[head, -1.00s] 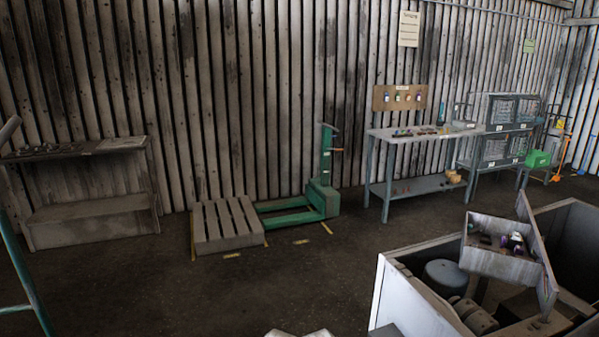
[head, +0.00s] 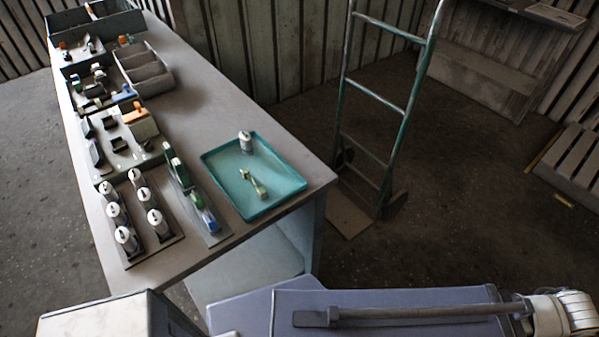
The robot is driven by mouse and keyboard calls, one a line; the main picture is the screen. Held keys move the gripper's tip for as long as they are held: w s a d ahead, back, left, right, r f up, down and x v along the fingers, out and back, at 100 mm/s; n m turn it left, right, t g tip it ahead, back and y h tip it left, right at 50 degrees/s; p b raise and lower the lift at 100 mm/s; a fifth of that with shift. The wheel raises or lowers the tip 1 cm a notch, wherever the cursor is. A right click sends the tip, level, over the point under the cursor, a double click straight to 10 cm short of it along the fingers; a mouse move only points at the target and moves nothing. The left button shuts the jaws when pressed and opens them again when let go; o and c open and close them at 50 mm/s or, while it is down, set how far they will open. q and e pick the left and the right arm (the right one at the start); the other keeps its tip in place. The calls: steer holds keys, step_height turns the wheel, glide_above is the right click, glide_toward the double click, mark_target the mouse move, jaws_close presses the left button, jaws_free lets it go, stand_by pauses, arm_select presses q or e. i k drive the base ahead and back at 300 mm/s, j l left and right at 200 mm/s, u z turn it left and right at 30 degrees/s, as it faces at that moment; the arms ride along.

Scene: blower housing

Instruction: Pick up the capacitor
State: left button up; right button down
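A similar light grey cylinder, likely a capacitor (head: 246,143), stands in the far part of a teal tray (head: 220,183). A small greenish-beige part (head: 254,186) lies in the same tray, apart from the cylinder. I cannot make out either gripper in the head view.
The grey table (head: 205,95) also carries bins of small parts (head: 125,135) and a strip with green and blue parts (head: 205,220). A hand truck (head: 385,100) stands right of the table. A blue-grey surface with a rod (head: 420,313) fills the lower foreground.

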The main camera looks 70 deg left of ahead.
mark_target(122, 235)
steer(key=u, duration=4)
